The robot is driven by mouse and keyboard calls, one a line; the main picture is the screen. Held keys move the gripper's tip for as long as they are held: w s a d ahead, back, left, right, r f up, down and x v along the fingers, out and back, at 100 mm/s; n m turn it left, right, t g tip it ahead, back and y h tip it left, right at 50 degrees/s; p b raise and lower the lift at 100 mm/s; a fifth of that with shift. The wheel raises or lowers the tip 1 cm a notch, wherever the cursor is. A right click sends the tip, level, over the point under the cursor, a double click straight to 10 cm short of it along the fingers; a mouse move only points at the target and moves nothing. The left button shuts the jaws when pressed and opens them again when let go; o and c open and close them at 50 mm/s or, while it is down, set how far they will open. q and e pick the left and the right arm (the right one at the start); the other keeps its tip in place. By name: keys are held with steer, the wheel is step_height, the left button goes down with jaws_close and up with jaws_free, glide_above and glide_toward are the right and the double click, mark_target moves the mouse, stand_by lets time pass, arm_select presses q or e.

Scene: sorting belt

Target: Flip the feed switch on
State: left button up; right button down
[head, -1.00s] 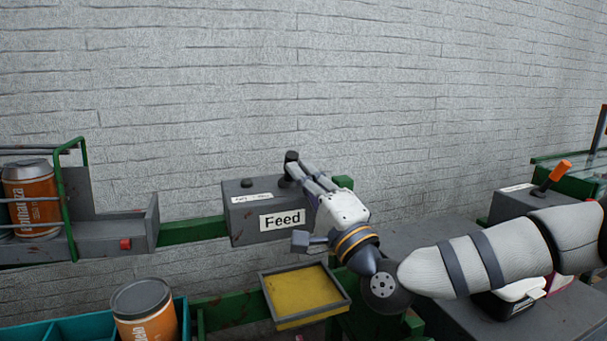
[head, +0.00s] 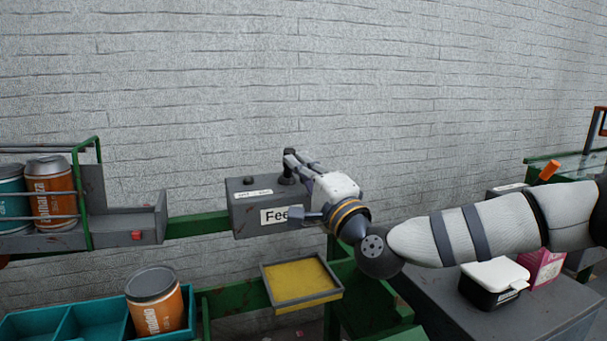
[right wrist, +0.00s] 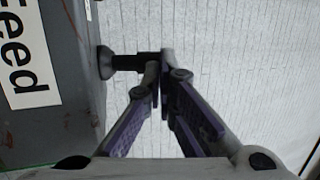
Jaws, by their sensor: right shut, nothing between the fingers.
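The grey feed box (head: 256,226) with its "Feed" label is fixed at the middle of the head view. Its black switch lever (head: 287,175) stands roughly upright from the box top, near the right end. In the right wrist view the lever (right wrist: 126,62) sticks out of a round black base. My right gripper (head: 291,160) is shut and empty, with its fingertips at the lever's upper end. In the right wrist view the fingertips (right wrist: 160,75) overlap the lever's end; I cannot tell whether they touch it. Part of the label is hidden behind the gripper. My left gripper is not in view.
A yellow-bottomed tray (head: 300,280) hangs below the box. A rack with cans (head: 50,192) is at left, above a teal bin (head: 85,325) with an orange can (head: 155,303). A white-lidded container (head: 494,275) stands under my right arm.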

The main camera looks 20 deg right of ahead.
mark_target(292, 147)
steer(key=shift+w+r, duration=0.2)
steer(key=shift+r, duration=0.4)
steer(key=shift+w+r+p, duration=0.2)
steer(key=shift+r+p, duration=0.1)
steer(key=shift+p, duration=0.1)
steer(key=shift+w+r+g, duration=0.3)
steer(key=shift+w+g+h+p, duration=0.3)
steer(key=shift+g+h, duration=0.1)
steer(key=shift+w, duration=0.25)
steer(key=shift+w+f, duration=0.15)
steer(key=shift+w, duration=0.5)
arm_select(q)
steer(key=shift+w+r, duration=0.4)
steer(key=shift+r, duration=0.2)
arm_select(e)
steer(key=shift+w, duration=0.45)
steer(key=shift+a+r, duration=0.1)
steer(key=shift+r, duration=0.2)
